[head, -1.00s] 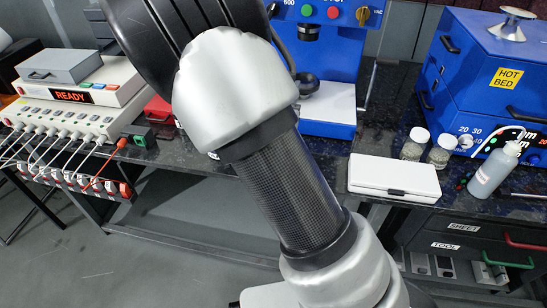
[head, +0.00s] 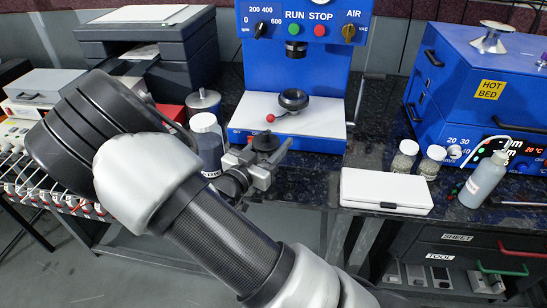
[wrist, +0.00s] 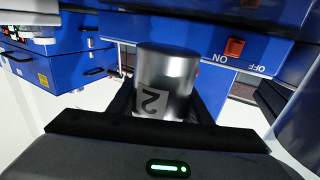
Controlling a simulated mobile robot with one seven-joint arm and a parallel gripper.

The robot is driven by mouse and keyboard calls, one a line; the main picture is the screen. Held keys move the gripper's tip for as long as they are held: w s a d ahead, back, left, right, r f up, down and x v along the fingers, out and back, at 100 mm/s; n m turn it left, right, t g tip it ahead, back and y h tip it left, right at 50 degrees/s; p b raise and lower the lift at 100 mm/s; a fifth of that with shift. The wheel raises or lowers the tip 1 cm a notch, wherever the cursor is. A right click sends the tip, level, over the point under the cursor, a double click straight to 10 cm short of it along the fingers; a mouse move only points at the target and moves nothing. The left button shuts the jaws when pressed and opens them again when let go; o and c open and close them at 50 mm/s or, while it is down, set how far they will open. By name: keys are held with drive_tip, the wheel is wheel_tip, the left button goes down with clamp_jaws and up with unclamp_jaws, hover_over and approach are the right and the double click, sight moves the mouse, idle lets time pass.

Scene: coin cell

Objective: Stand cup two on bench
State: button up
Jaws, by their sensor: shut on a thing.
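Cup two (wrist: 168,72) is a shiny metal cup with a "2" on a pale label, seen between my fingers in the wrist view. My gripper (wrist: 163,103) is shut on its sides. In the head view my gripper (head: 265,160) is over the front of the dark speckled bench (head: 365,152), just left of and in front of the blue press. I cannot make out the cup clearly there, nor whether it touches the bench.
A blue press (head: 300,65) has a black ring (head: 293,98) on its pale base. A dark-labelled bottle (head: 208,145) and a metal lidded pot (head: 203,102) stand left of my gripper. A white case (head: 385,190), jars (head: 404,157) and a squeeze bottle (head: 485,180) stand right.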

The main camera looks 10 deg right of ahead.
drive_tip(key=shift+f+b, duration=0.55)
drive_tip(key=shift+f, duration=1.35)
drive_tip(key=shift+f, duration=0.15)
drive_tip(key=o, duration=1.3)
drive_tip(key=shift+s+a, duration=0.1)
drive_tip(key=shift+a, duration=0.05)
drive_tip(key=p+v, duration=0.2)
drive_tip(key=v, duration=0.9)
drive_tip(key=shift+s+a, duration=0.2)
drive_tip(key=shift+s, duration=0.05)
